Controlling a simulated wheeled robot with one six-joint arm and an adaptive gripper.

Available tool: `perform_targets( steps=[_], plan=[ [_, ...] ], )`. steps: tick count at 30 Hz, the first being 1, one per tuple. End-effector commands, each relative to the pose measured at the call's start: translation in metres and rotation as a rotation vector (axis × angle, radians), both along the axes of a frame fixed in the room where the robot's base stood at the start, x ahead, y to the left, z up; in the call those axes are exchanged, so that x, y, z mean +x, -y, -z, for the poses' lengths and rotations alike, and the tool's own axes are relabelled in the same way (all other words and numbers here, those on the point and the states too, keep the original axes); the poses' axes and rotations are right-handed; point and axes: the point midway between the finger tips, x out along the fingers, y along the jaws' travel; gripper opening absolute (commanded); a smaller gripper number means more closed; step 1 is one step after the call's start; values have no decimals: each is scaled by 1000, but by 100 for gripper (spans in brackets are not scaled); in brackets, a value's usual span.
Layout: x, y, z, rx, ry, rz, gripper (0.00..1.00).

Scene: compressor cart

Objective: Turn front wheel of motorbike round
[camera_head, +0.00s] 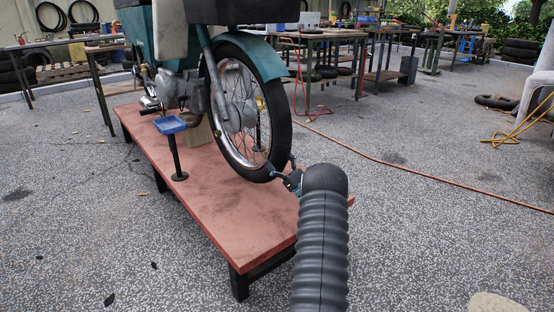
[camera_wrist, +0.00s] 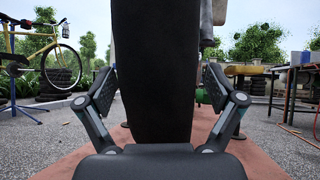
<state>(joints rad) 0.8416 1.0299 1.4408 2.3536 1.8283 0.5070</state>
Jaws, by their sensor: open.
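The motorbike's front wheel (camera_head: 238,112) has a black tyre, wire spokes and a silver hub, under a teal mudguard (camera_head: 258,60). It stands above the red bench top (camera_head: 215,200). My gripper (camera_head: 284,172) is open at the lower front of the tyre. In the wrist view the tyre (camera_wrist: 152,60) rises as a broad dark band between the two finger pads of my gripper (camera_wrist: 156,88), one on each side. A gap shows at the right pad; the left pad is very close, and I cannot tell whether it touches.
Workbenches (camera_head: 325,40) line the back. An orange hose (camera_head: 420,172) crosses the speckled floor at right. In the wrist view a yellow bicycle (camera_wrist: 45,48) hangs at left.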

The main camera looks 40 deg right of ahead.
Motion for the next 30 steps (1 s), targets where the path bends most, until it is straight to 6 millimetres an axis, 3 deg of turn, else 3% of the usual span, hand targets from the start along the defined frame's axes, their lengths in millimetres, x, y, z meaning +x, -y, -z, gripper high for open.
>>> perform_targets(
  steps=[5, 18, 30],
  plan=[
    [-12, 4, 11, 2, -2, 3, 92],
    [-74, 18, 62, 2, -1, 1, 92],
    [-90, 21, 74, 0, 0, -1, 92]
  ],
)
